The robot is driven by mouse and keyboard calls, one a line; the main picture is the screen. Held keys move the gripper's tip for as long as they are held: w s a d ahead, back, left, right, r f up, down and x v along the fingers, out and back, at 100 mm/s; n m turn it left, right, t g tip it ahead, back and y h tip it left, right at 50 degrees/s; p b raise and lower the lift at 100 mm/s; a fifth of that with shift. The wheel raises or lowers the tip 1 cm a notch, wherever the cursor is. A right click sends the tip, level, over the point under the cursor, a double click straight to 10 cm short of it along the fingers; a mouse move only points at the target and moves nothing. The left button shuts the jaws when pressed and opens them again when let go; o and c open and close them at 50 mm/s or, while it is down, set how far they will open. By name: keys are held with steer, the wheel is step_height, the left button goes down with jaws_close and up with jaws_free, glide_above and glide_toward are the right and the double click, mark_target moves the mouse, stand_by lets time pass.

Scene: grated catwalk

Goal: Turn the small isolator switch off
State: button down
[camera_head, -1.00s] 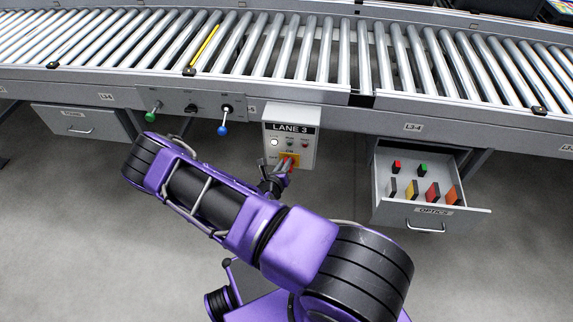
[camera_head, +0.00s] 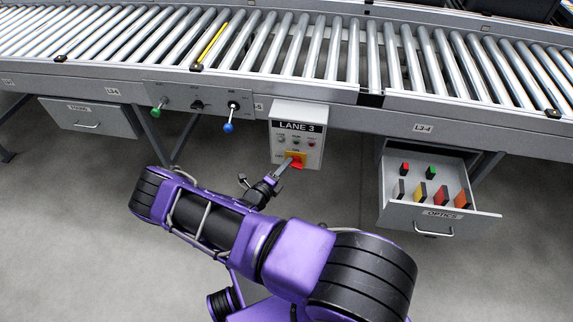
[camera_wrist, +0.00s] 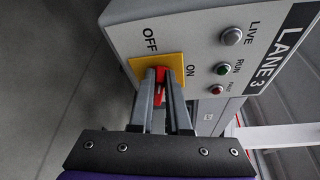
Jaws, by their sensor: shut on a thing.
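The small isolator switch has a red handle (camera_wrist: 160,75) on a yellow plate (camera_wrist: 143,68) low on the grey LANE 3 box (camera_head: 312,152). In the head view my gripper (camera_head: 285,168) reaches the switch from the lower left. The LIVE lamp (camera_wrist: 231,36) looks grey and unlit.
A green-knobbed lever (camera_head: 158,106), a black knob (camera_head: 197,105) and a blue-knobbed lever (camera_head: 229,127) are on the panel to the left. An open OPTICS drawer (camera_head: 432,222) with coloured blocks juts out to the right. The roller conveyor (camera_head: 330,50) runs above.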

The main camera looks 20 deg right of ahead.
steer(key=shift+f+n+h, duration=0.25)
steer(key=shift+n, duration=0.4)
steer(key=shift+f+n+h, duration=0.2)
steer(key=shift+n+h, duration=0.05)
steer(key=shift+n, duration=0.4)
steer(key=c, duration=0.9)
jaws_free()
steer(key=v, duration=1.7)
steer(key=shift+s+a+f, duration=0.1)
steer(key=shift+s+f, duration=0.15)
steer(key=shift+s, duration=0.05)
